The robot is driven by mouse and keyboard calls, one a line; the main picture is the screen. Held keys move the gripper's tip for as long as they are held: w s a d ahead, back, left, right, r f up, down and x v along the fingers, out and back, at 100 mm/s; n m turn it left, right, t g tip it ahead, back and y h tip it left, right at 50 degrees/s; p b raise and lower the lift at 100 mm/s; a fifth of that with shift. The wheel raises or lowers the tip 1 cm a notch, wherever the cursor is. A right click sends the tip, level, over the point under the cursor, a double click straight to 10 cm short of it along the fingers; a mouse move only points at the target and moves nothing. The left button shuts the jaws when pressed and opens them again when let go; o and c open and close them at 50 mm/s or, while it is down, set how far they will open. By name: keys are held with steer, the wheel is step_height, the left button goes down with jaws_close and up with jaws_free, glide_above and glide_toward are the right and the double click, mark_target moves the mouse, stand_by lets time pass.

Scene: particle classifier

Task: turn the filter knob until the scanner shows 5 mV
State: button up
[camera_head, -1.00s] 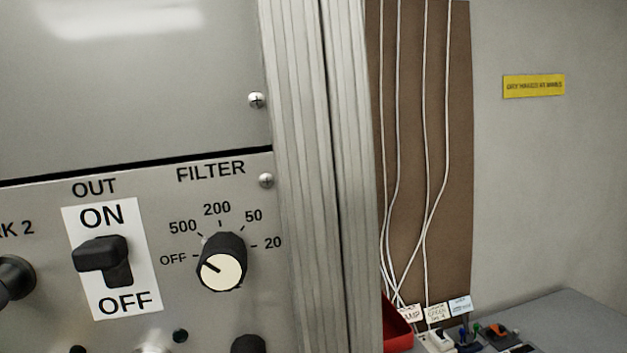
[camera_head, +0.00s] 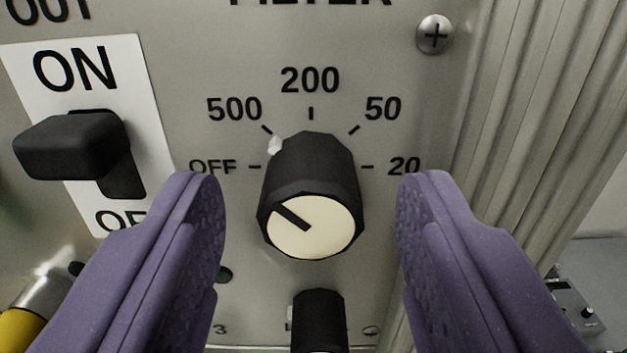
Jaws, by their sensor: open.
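The filter knob (camera_head: 310,190) is black with a cream face, in the middle of the view on the grey panel. Its dark pointer line slants to the upper left, towards the 500 mark. Labels OFF, 500, 200, 50 and 20 stand around it. My gripper (camera_head: 310,200) is open, with one purple finger on each side of the knob. A gap shows between each finger and the knob, and nothing is held. The scanner and its reading are not identifiable in this view.
A black switch (camera_head: 72,145) on a white ON/OFF plate juts out left of the knob. Another black knob (camera_head: 319,320) sits just below. A ribbed metal post (camera_head: 535,120) borders the panel on the right. A yellow and silver part (camera_head: 40,300) is at lower left.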

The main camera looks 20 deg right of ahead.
jaws_close()
steer(key=shift+m+b, duration=0.3)
steer(key=shift+b, duration=0.1)
steer(key=shift+f+m+b, duration=0.15)
steer(key=shift+m+b, duration=0.75)
steer(key=shift+b, duration=0.2)
steer(key=shift+m+b, duration=2.7)
steer(key=shift+m, duration=0.6)
